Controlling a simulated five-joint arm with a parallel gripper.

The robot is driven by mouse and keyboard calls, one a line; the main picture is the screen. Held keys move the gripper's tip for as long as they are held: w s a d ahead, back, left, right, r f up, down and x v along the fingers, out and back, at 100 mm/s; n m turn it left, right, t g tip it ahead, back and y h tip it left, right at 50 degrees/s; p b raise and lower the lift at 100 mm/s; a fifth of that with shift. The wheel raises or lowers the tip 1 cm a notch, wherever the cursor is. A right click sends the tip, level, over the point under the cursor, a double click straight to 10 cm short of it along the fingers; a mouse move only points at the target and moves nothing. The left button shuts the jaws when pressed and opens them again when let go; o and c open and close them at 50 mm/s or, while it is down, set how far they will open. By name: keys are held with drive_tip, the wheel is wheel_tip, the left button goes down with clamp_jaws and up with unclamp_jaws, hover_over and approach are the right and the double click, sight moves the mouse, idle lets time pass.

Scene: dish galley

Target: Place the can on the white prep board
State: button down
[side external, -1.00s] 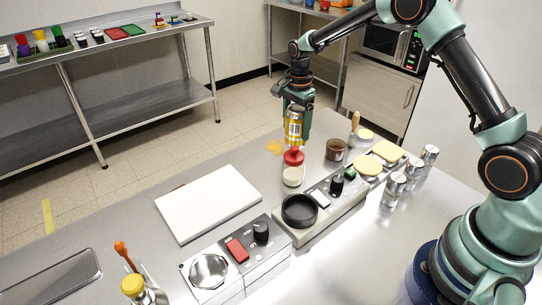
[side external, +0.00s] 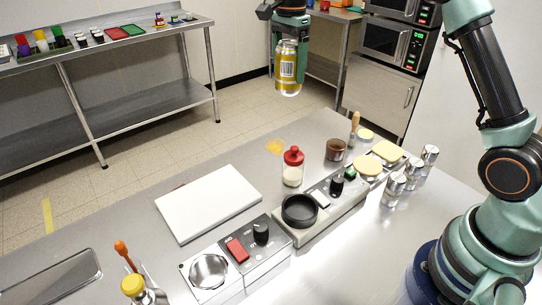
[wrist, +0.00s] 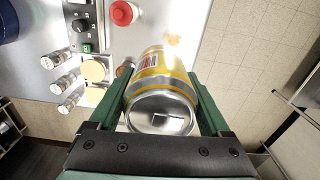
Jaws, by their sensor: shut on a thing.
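The can (side external: 288,68) is yellow and silver with a barcode label. My gripper (side external: 289,42) is shut on it and holds it upright, high above the far part of the counter. In the wrist view the can (wrist: 160,85) sits between the two green fingers of my gripper (wrist: 160,95), its silver end facing the camera. The white prep board (side external: 208,203) lies flat and empty on the counter, to the left of and below the can in the side view. The board is not seen in the wrist view.
A red-lidded jar (side external: 293,168) stands right of the board. A black pan (side external: 299,210) sits on a burner unit, and a brown cup (side external: 335,149) stands behind it.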

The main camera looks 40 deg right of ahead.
drive_tip(key=s+a+r, duration=0.1)
drive_tip(key=a, duration=1.1)
drive_tip(key=n, duration=0.1)
hover_over(224, 200)
wheel_tip(224, 200, down, 19)
drive_tip(key=shift+f, duration=0.15)
drive_tip(key=shift+f, duration=0.15)
unclamp_jaws()
